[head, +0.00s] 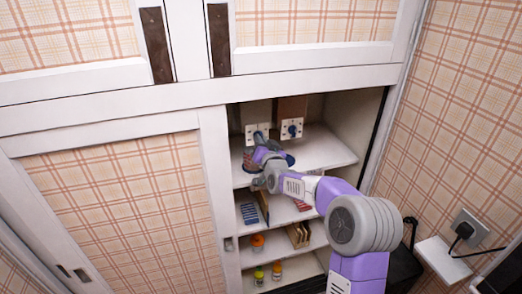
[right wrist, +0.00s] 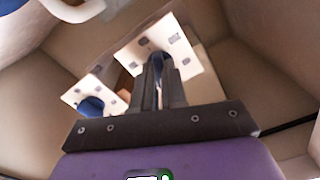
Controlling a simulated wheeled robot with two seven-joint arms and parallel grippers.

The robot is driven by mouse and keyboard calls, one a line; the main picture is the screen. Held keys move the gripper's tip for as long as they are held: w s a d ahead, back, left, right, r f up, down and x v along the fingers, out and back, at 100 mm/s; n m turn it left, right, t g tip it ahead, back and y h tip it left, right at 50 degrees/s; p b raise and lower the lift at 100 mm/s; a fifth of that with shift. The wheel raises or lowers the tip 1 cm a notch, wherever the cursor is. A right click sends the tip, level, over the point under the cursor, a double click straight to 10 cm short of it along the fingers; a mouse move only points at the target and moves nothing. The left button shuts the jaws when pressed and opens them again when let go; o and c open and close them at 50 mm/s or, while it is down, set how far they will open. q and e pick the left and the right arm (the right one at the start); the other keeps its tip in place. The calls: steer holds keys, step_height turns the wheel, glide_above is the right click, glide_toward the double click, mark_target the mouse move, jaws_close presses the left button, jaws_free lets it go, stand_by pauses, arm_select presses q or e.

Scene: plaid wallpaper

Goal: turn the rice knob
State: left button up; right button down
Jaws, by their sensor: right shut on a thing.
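Two rice dispensers with white square plates and blue knobs hang under the top of the open cupboard. The left knob (head: 258,133) has my right gripper (head: 261,142) at it in the head view. In the right wrist view my right gripper (right wrist: 159,80) is shut on a blue knob (right wrist: 157,58) in front of a white plate (right wrist: 178,45). The fingers hide most of that knob. The other blue knob (head: 291,130) is free; it also shows in the right wrist view (right wrist: 91,107). My left gripper is not in view.
A shelf (head: 322,148) lies below the dispensers, with blue-and-white ware partly hidden by my arm. Lower shelves hold boxes (head: 298,234) and small jars (head: 277,270). A sliding plaid door (head: 125,210) stands left of the opening, and a plaid wall (head: 445,150) is on the right.

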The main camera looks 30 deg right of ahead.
steer(key=shift+n+b, duration=1.4)
steer(key=shift+n, duration=0.9)
steer(key=shift+r, duration=0.1)
steer(key=c, duration=1.2)
jaws_free()
steer(key=shift+b+v, duration=0.4)
steer(key=shift+v, duration=3.4)
